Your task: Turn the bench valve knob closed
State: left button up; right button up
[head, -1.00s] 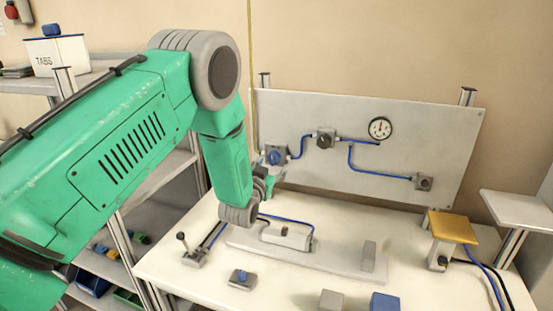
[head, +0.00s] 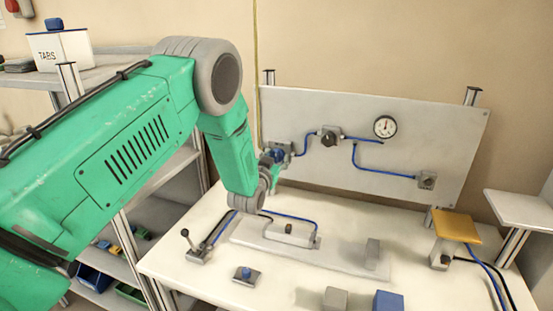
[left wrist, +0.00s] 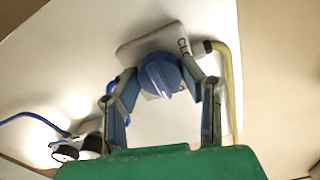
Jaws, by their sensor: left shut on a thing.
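The blue valve knob (left wrist: 158,76) sits on a pale square plate (left wrist: 134,50) with partly hidden dark lettering beginning "CL". In the left wrist view my left gripper (left wrist: 161,71) has one finger on each side of the knob, shut on it. In the head view the same knob (head: 278,154) is at the left end of the upright grey panel (head: 400,155), partly hidden by my gripper (head: 272,160). The knob's exact turn angle is hard to tell from there. My right gripper is not in view.
A round gauge (head: 385,127), blue tubing and another valve (head: 329,138) are on the panel right of the knob. A yellow pipe (left wrist: 229,85) runs close beside the right finger. The bench below holds a lever (head: 193,245), a blue button (head: 245,273) and several blocks.

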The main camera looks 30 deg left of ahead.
pick_arm(q)
jog(key=shift+a+f, duration=0.1)
jog(key=shift+f, duration=0.1)
jog(key=n+b, duration=0.2)
jog(key=n, duration=0.1)
jog(key=shift+f, duration=0.15)
jog(key=n+b, duration=0.4)
jog(key=n, duration=0.2)
jog(key=shift+s+f, duration=0.1)
jog(key=n+b, duration=0.4)
jog(key=shift+n, duration=0.4)
jog(key=shift+n+b, duration=1.75)
jog(key=shift+n, duration=0.25)
jog(key=o, duration=1.1)
jog(key=shift+o, duration=0.2)
